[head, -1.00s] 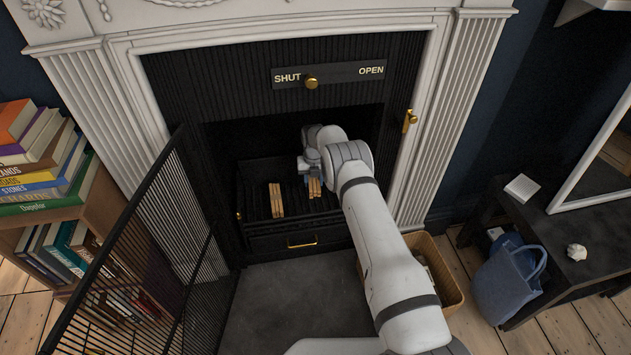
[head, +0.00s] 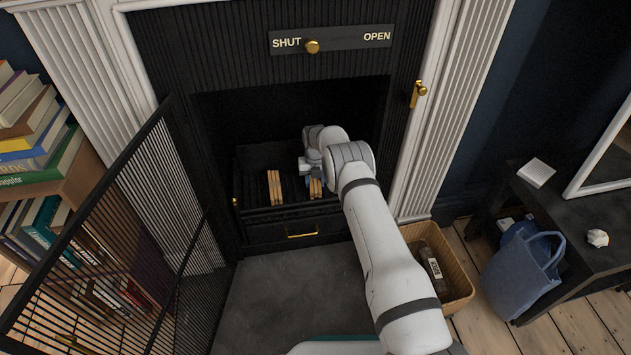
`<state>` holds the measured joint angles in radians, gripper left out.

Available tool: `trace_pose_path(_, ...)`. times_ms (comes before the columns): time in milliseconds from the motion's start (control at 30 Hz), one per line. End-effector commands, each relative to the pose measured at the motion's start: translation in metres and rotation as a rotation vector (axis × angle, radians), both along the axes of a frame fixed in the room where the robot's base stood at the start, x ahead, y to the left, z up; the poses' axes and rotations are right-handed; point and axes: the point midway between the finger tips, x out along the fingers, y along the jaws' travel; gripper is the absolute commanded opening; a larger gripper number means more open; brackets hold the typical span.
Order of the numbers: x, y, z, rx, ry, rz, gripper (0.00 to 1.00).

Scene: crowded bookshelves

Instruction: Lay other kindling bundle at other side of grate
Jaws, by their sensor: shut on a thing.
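One kindling bundle (head: 274,187), pale wooden sticks, lies on the left part of the black grate (head: 255,211) inside the fireplace. The other kindling bundle (head: 316,188) is at the right part of the grate, partly hidden by my arm. My gripper (head: 312,178) is over this right bundle and shut on it; the fingertips are mostly hidden. The bundle is at grate height, but I cannot tell whether it touches the bars.
The mesh fire screen door (head: 120,235) stands open at the left. A wicker basket (head: 458,285) with a dark labelled packet (head: 432,262) stands right of the hearth. A brass knob (head: 312,47) sits by SHUT on the plate above. The grey hearth (head: 275,290) is clear.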

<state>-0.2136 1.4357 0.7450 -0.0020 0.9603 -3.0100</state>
Motion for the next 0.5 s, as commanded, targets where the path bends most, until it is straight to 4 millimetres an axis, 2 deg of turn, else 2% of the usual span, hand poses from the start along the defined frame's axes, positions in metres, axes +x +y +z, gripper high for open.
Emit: trace_pose_path(500, 0.0004, -0.0010, -0.0042, 0.000, -0.001, -0.001, 0.13)
